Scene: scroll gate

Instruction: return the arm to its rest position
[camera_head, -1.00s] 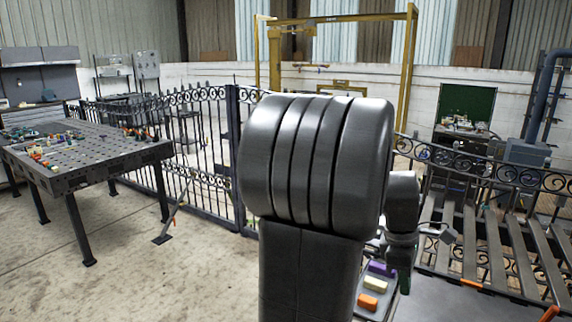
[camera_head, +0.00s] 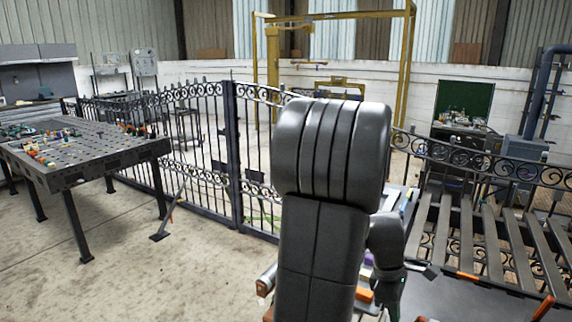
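My arm (camera_head: 325,215) rises in the middle of the view, its thick ribbed elbow on top. Its forearm end (camera_head: 387,245) hangs down on the right side of the upper link, over coloured blocks near the bottom. A small dark piece at the wrist (camera_head: 425,270) sticks out to the right and may be part of my gripper. The fingers cannot be made out, so I cannot tell whether they are open or hold anything.
A black scroll fence (camera_head: 200,140) runs behind my arm. A perforated work table (camera_head: 110,155) with small coloured parts stands at left. Dark slats (camera_head: 490,240) lie on a stand at right, with an orange block (camera_head: 362,294) near my arm. The floor at lower left is clear.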

